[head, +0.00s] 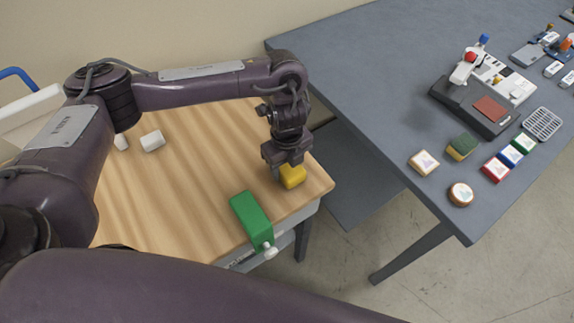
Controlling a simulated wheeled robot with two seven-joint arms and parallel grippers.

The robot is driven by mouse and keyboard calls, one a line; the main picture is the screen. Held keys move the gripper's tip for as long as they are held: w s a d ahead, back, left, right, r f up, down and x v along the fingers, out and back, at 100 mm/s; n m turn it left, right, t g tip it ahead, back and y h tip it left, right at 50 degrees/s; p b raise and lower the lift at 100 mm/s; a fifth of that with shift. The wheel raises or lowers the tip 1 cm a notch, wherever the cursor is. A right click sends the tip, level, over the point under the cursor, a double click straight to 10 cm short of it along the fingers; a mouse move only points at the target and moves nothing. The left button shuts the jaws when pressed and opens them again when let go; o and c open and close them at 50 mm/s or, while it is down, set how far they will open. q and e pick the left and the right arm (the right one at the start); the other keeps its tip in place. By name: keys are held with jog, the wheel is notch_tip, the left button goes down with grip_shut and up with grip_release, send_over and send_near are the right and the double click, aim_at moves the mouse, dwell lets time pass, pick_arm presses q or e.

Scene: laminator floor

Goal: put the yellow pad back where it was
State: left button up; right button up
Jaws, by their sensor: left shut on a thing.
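The yellow pad (293,176) is a small yellow block near the right corner of the wooden table (205,222). My left gripper (288,172) points down over it and is shut on it. The fingers partly hide the pad, and I cannot tell whether it touches the tabletop. My right gripper is not in view.
A green clamp (251,220) sits at the wooden table's front edge. White pieces (152,141) lie farther back. Across a gap, the grey table (378,88) holds a black-based device (470,106), a green-topped sponge (461,147), coloured blocks (496,170), a round piece (460,194) and a wire rack (542,123).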

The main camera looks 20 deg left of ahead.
pick_arm(q)
jog(key=shift+f, duration=0.15)
jog(key=o, duration=0.9)
jog(key=shift+o, duration=0.2)
jog(key=shift+r, duration=0.4)
notch_tip(320, 180, up, 12)
jog(key=p, duration=0.2)
jog(key=shift+f, duration=0.2)
jog(key=shift+s+f, duration=0.1)
